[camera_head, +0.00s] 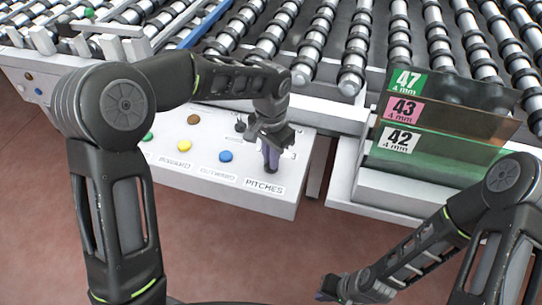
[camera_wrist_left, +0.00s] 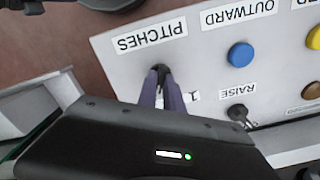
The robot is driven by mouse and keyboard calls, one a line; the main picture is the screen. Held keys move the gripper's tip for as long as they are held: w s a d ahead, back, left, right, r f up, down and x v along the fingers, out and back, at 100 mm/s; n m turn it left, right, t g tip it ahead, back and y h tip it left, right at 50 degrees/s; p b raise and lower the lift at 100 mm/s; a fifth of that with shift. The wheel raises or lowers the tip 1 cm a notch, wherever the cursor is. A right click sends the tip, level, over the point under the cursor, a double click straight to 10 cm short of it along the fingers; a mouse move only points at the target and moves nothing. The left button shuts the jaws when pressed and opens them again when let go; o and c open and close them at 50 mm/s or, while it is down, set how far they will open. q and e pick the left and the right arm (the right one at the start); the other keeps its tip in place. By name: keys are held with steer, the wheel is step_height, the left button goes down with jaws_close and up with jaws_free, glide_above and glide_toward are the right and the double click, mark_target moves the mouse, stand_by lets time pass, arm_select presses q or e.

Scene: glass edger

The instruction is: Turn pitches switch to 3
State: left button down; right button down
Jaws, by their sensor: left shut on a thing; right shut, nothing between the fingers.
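The pitches switch is mostly hidden by my left gripper (camera_head: 269,165), which is shut on it from above on the white control panel (camera_head: 215,185). The PITCHES label (camera_head: 264,187) sits just in front of the switch. In the left wrist view, the purple-grey fingers of my left gripper (camera_wrist_left: 161,74) close on a dark knob tip beside the upside-down PITCHES label (camera_wrist_left: 150,35). A printed 3 (camera_head: 293,156) shows to the right of the gripper, and a 1 (camera_wrist_left: 194,96) shows in the wrist view. The switch's pointing is hidden. My right gripper (camera_head: 328,288) is shut and empty, low in the head view.
Blue (camera_head: 226,156), yellow (camera_head: 184,145) and brown (camera_head: 194,119) buttons lie left of the switch. A dark RAISE switch (camera_wrist_left: 238,112) is close to the left fingers. Glass panes labelled 47, 43 and 42 (camera_head: 401,138) stand right. Rollers (camera_head: 350,70) run behind.

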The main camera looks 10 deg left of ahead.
arm_select(q)
steer(key=shift+m, duration=1.6)
steer(key=c, duration=1.5)
jaws_free()
steer(key=shift+r, duration=0.1)
step_height(320, 180, up, 8)
steer(key=shift+f, duration=0.15)
